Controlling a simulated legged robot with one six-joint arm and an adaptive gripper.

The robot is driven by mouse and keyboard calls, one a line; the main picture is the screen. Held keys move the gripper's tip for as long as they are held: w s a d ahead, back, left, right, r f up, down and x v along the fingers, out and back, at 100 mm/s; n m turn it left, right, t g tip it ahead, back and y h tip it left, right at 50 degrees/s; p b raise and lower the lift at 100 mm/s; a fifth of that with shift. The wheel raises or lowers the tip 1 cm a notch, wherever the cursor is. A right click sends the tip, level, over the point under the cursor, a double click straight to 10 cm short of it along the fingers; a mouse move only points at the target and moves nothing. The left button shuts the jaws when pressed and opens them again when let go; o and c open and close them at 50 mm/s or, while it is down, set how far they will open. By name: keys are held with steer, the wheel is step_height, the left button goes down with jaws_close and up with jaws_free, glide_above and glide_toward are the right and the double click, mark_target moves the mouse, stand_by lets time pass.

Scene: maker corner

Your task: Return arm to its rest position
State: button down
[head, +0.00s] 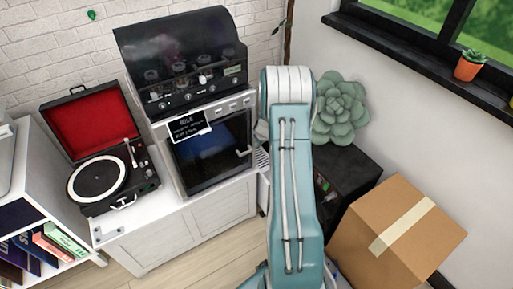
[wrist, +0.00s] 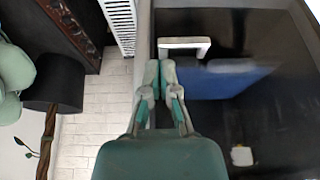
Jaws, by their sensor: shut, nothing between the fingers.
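My arm (head: 295,190) reaches up through the middle of the head view and bends at a white-banded joint. My gripper (wrist: 159,75) shows in the wrist view with its two fingers together and nothing between them. In the head view it is mostly hidden behind the arm. The fingertips are close to a white handle (wrist: 185,43) on the dark glass door of a machine. I cannot tell whether they touch it. The machine (head: 212,150) stands on a white cabinet, and its door looks shut. A small screen (head: 190,124) on it reads IDLE.
An open record player (head: 97,179) stands left of the machine. A green succulent (head: 340,108) and a black cabinet (head: 350,168) are close on the arm's right. A cardboard box (head: 395,235) sits at lower right. A potted plant (head: 469,65) is on the windowsill.

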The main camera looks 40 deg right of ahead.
steer(key=shift+v, duration=2.6)
